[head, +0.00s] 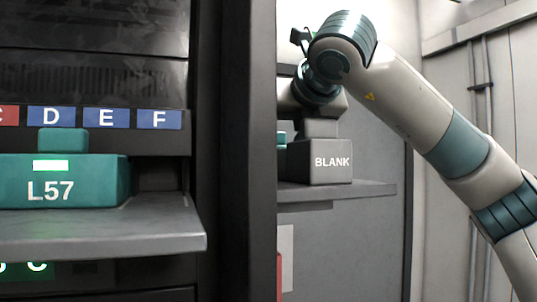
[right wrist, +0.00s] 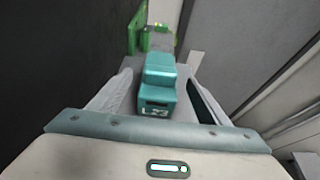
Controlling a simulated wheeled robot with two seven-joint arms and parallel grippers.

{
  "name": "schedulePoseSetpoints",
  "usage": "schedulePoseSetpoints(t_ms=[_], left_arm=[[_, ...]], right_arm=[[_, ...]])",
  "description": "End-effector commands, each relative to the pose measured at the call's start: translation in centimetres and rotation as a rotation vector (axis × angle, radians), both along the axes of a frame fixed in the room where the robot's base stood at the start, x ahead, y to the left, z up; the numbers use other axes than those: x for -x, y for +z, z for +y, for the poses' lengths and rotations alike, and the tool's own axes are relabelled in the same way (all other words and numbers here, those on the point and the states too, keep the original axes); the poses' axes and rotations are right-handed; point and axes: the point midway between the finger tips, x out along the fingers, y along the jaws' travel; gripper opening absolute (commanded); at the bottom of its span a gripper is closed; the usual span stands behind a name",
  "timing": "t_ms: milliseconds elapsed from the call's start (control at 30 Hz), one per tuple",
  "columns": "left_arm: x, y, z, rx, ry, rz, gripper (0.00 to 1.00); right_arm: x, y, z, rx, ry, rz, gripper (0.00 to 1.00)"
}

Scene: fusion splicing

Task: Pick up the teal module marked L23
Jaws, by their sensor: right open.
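A teal module (right wrist: 158,88) shows in the right wrist view, with a raised block on its top. Its small front label appears to begin with L2 and is too blurred to read fully. My right gripper (right wrist: 160,72) is open, with one finger on each side of this module; I cannot tell if they touch it. In the head view my right arm reaches in from the right, and its fingers are hidden behind the dark cabinet edge. A teal sliver (head: 282,138) shows beside the grey BLANK block there. My left gripper is not in view.
A grey BLANK block (head: 320,162) stands on the far shelf (head: 365,189). A teal module marked L57 (head: 85,182) sits on the near shelf (head: 165,228), below slot labels D, E and F. Green parts (right wrist: 140,35) lie beyond the module in the wrist view.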

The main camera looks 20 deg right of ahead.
Motion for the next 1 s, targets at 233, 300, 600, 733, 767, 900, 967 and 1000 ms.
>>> schedulePoseSetpoints(t_ms=[233,300,600,733,767,900,967,1000], left_arm=[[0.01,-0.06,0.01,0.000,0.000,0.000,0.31],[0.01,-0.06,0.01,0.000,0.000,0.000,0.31],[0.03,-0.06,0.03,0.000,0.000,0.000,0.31],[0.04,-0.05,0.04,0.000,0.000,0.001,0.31],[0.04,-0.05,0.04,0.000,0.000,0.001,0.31],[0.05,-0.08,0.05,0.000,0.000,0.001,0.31],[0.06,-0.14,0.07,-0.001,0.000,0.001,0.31],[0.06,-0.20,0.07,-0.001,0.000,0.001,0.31]], right_arm=[[-0.01,-0.06,0.00,0.000,0.000,0.000,0.70],[-0.01,-0.06,0.01,0.000,0.000,0.000,0.70],[0.00,-0.04,0.01,0.000,0.000,0.000,0.27],[0.02,0.03,0.01,-0.001,0.000,-0.002,0.20],[0.02,0.03,0.01,-0.001,0.000,-0.002,0.20],[0.02,0.05,0.01,-0.001,0.000,-0.002,0.20],[0.02,0.13,0.02,-0.001,0.001,-0.002,0.20],[0.01,0.21,0.03,-0.001,0.000,-0.002,0.20]])
